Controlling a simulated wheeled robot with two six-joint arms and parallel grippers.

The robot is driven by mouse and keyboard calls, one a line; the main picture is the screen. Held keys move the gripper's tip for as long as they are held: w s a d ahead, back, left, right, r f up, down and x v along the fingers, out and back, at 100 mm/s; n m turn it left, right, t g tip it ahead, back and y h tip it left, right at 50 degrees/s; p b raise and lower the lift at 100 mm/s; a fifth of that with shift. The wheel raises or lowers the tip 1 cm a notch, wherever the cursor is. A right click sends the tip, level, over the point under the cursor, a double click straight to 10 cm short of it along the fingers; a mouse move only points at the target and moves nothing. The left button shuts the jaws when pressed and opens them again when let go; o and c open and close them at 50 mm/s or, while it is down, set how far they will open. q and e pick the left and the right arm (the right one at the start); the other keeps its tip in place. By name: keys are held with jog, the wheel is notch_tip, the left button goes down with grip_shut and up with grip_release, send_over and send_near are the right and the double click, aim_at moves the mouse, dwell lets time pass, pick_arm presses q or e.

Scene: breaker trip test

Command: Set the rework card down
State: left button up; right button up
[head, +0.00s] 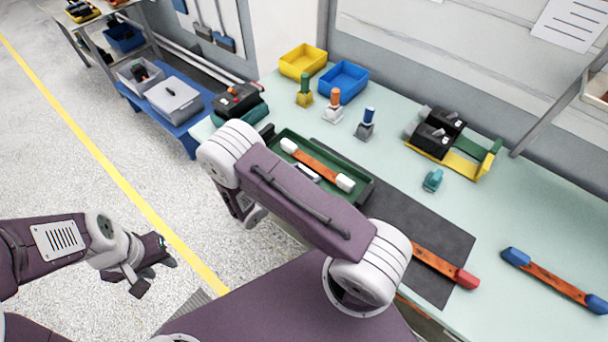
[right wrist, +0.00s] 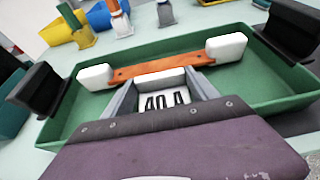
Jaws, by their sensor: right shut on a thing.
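The rework card, an orange strip with white end blocks (head: 318,163), is in the green tray (head: 364,196), seemingly at its floor; I cannot tell whether it rests there. A grey-framed white plate marked like "40 A" (right wrist: 166,98) adjoins the strip. In the head view my right arm hides the right gripper and part of the tray. My left gripper (head: 153,276) is open and empty over the floor at left.
A red-ended strip (head: 445,266) lies on the dark mat (head: 425,225), and a blue-ended strip (head: 555,280) at right. Behind the tray stand several coloured posts (head: 335,108) and yellow (head: 303,60) and blue bins (head: 343,80). A black device (head: 437,132) stands at back right.

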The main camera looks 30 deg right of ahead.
jog(key=shift+w+f, duration=0.1)
jog(key=shift+f, duration=0.25)
jog(key=o, duration=1.3)
jog(key=shift+o, duration=0.2)
